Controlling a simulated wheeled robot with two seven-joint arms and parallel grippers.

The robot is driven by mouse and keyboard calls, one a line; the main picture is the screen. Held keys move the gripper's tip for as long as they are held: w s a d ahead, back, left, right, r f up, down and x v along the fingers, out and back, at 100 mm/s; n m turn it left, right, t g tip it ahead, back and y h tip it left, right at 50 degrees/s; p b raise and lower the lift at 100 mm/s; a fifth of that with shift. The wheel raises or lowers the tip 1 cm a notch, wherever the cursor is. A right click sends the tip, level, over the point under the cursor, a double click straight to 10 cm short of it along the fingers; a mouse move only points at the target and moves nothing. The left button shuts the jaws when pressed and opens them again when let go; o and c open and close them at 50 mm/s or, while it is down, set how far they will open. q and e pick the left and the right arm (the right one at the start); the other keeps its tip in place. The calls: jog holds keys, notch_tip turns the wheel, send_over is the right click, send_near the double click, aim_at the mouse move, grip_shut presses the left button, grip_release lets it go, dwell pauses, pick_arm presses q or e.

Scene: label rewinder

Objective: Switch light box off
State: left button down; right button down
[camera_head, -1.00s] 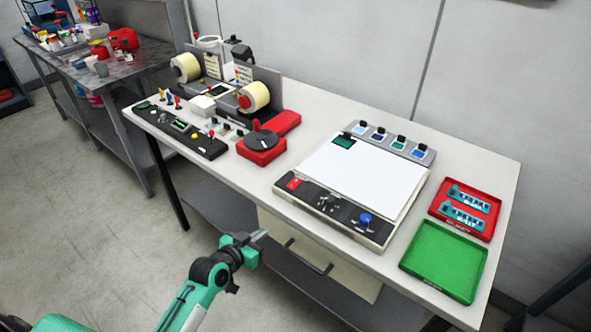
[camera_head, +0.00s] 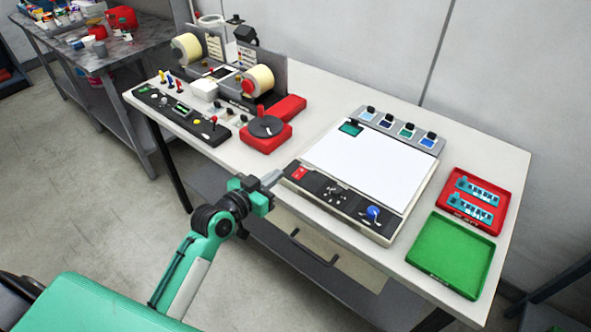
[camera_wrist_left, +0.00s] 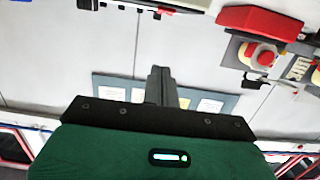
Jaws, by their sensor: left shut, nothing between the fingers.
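The light box (camera_head: 366,165) lies on the table with a bright white panel. Its dark front control strip (camera_head: 335,196) carries a red switch (camera_head: 299,173) at the left end, small controls in the middle and a blue knob (camera_head: 374,212) at the right. My left gripper (camera_head: 272,179) is shut and empty, near the table's front edge, just left of the red switch in the head view. I cannot tell whether it touches anything. In the left wrist view its closed fingers (camera_wrist_left: 160,86) point away from the dark green gripper body. My right gripper is not in view.
A grey rack of colour swatches (camera_head: 396,129) stands behind the light box. A red tray (camera_head: 463,216) with teal strips and an empty green tray (camera_head: 450,255) lie to its right. The rewinder's red base with a dark disc (camera_head: 265,135) stands to its left.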

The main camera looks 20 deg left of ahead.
pick_arm(q)
jog(key=p, duration=0.2)
send_over(295, 177)
jog(key=shift+s+f, duration=0.2)
jog(key=shift+f, duration=0.15)
jog(key=f, duration=0.2)
jog(key=shift+w+f, duration=0.2)
jog(key=shift+f, duration=0.2)
jog(key=shift+w+d+f, duration=0.1)
jog(key=shift+f, duration=0.7)
